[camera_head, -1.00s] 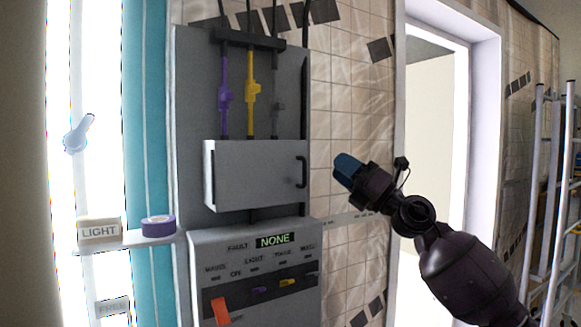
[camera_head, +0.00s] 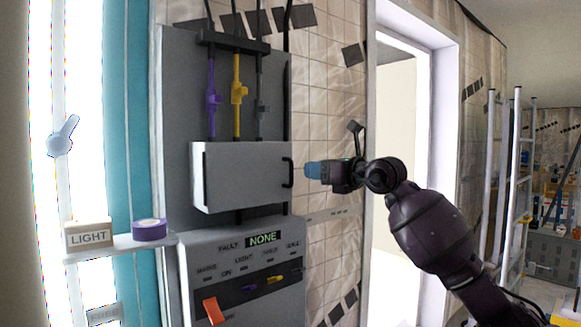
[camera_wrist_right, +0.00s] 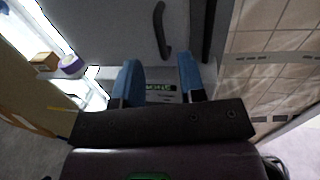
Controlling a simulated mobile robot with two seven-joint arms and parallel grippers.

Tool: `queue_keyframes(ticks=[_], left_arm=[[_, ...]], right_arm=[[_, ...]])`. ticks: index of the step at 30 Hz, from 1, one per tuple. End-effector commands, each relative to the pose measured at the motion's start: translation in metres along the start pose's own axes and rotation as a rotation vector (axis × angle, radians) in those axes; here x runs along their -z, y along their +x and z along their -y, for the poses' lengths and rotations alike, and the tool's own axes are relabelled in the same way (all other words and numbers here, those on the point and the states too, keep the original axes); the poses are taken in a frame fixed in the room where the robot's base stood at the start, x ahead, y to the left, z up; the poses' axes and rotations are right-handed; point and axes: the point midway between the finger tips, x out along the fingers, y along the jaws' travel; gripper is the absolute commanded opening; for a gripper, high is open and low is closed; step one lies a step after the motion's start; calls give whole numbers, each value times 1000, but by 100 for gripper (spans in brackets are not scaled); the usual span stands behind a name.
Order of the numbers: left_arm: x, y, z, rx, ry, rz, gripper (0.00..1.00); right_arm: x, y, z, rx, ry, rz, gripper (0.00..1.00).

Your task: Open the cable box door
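The cable box door (camera_head: 243,178) is a grey panel on the wall unit and looks shut. Its black handle (camera_head: 288,172) stands upright at the door's right edge. My right gripper (camera_head: 310,170), with blue fingertips, is just right of the handle, pointing left at it. In the right wrist view the handle (camera_wrist_right: 161,30) lies ahead of the right gripper (camera_wrist_right: 160,78), between the lines of its two spread fingers. The fingers are open with nothing between them. My left gripper is not in view.
Purple, yellow and grey cables (camera_head: 237,95) run down into the box from above. Below is a panel (camera_head: 240,270) with a "NONE" display and an orange switch. A shelf (camera_head: 120,247) with a "LIGHT" block and purple tape is at left. A doorway and ladder (camera_head: 510,190) are at right.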

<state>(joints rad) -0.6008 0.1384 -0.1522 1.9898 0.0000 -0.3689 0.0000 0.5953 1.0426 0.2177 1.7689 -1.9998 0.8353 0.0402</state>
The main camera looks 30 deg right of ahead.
Motion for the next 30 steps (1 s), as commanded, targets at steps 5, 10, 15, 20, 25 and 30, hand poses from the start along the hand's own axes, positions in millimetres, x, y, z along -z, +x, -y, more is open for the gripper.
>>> queue_keyframes(ticks=[5,10,15,20,25,30], left_arm=[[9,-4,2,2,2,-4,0],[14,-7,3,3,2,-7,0],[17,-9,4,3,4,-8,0],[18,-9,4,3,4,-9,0],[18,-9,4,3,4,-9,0],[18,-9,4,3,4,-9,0]], right_arm=[[-4,32,-1,-2,3,3,37],[-3,59,-1,-2,3,2,37],[-2,77,0,-1,2,3,37],[-1,84,0,0,-1,2,37],[0,85,0,0,-1,1,37],[0,85,0,-1,-1,2,28]])
